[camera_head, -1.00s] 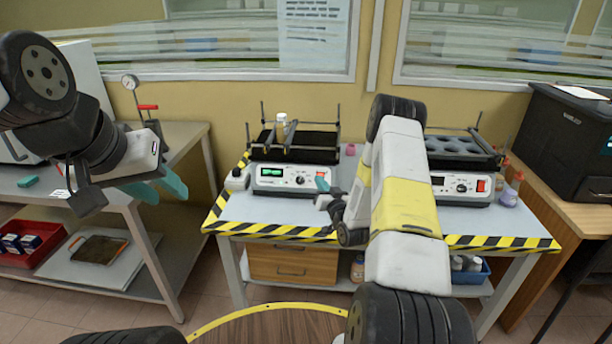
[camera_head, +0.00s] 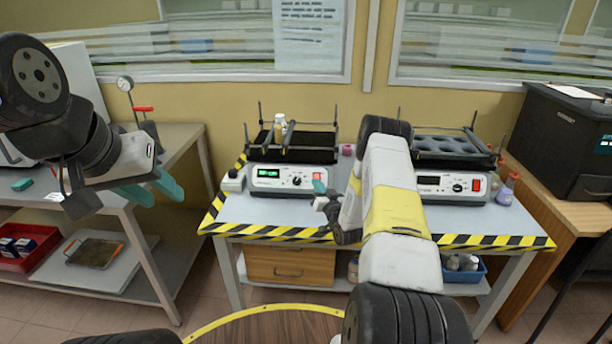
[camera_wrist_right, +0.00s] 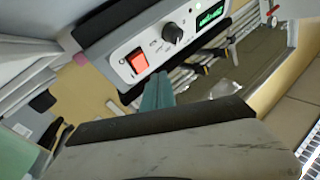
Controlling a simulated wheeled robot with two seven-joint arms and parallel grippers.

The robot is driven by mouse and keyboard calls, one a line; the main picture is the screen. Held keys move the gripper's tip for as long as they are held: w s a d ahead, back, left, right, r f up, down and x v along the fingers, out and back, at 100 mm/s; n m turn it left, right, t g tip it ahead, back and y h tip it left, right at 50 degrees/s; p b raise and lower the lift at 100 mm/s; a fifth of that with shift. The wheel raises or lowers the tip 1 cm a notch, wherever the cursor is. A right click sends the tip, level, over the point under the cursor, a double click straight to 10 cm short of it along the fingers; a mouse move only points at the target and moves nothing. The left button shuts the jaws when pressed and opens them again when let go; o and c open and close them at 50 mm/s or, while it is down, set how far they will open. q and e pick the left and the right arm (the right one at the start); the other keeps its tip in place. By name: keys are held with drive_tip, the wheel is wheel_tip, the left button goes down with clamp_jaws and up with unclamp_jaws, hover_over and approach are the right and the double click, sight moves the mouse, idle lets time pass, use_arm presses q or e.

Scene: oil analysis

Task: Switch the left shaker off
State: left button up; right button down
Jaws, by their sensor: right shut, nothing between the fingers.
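The left shaker (camera_head: 292,188) stands on the lab table, with a black platform and a white front panel. Its display (camera_head: 268,173) is lit green, beside a black knob (camera_head: 297,181) and a red switch (camera_head: 323,172). In the right wrist view the red switch (camera_wrist_right: 138,62) and lit display (camera_wrist_right: 209,17) also show. My right gripper (camera_head: 319,187) is shut and empty, its teal fingertips just in front of and below the switch; I cannot tell whether they touch the panel. My left gripper (camera_head: 152,192) is open and empty over the left bench.
A second shaker (camera_head: 450,188) with a dark display stands to the right, partly behind my right arm. A small bottle (camera_head: 280,123) sits on the left shaker's platform. A white bottle (camera_head: 233,181) stands left of it. A striped edge (camera_head: 270,232) borders the table.

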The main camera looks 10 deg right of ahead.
drive_tip(key=shift+w+d+f, duration=0.2)
drive_tip(key=shift+w+f, duration=0.2)
drive_tip(key=shift+w, duration=0.15)
drive_tip(key=shift+w+d+f, duration=0.15)
drive_tip(key=shift+w+f, duration=0.2)
drive_tip(key=shift+w, duration=0.25)
idle(1.3)
drive_tip(key=shift+w+f, duration=0.25)
drive_tip(key=shift+w+d+f, duration=0.15)
drive_tip(key=shift+w, duration=0.05)
idle(0.6)
idle(0.3)
drive_tip(key=shift+s+a+r, duration=0.2)
drive_tip(key=shift+s+r, duration=0.25)
drive_tip(key=shift+s, duration=0.1)
drive_tip(key=shift+s+a+r, duration=0.3)
drive_tip(key=shift+s+r, duration=0.4)
drive_tip(key=shift+s, duration=0.3)
drive_tip(key=shift+s+a+r, duration=0.25)
drive_tip(key=shift+s+r, duration=0.45)
drive_tip(key=shift+s, duration=0.3)
